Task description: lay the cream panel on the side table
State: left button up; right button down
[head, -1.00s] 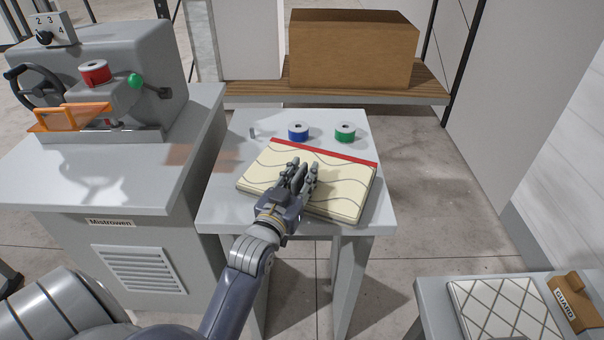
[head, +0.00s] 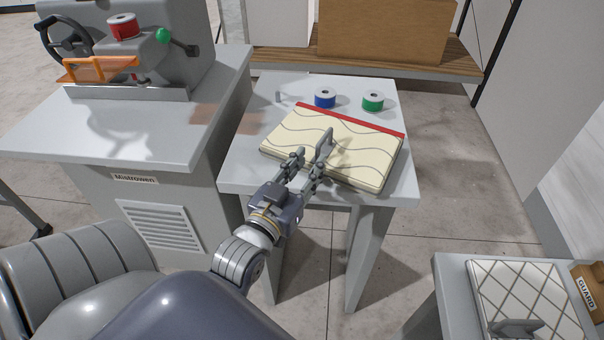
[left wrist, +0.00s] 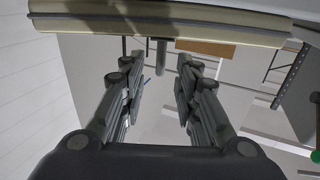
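The cream panel (head: 300,132), with wavy lines and a red strip along its far edge, lies flat on the side table (head: 240,180). A small grey upright handle (head: 325,143) stands on the panel. My left gripper (head: 306,165) is open, with its fingers apart at the panel's near edge and the handle just beyond them. In the left wrist view the open fingers (left wrist: 158,85) hold nothing, and the panel's edge (left wrist: 160,22) crosses the top. My right gripper is not in view.
A blue spool (head: 325,98) and a green spool (head: 372,101) stand behind the panel. The grey machine (head: 150,65) is on a cabinet at left. A panel with diamond lines (head: 515,290) lies on another table at lower right, beside a brown block marked GUARD (head: 588,285).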

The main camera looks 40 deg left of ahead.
pick_arm(q)
jog(key=shift+s+d, duration=0.15)
jog(key=shift+s, duration=0.9)
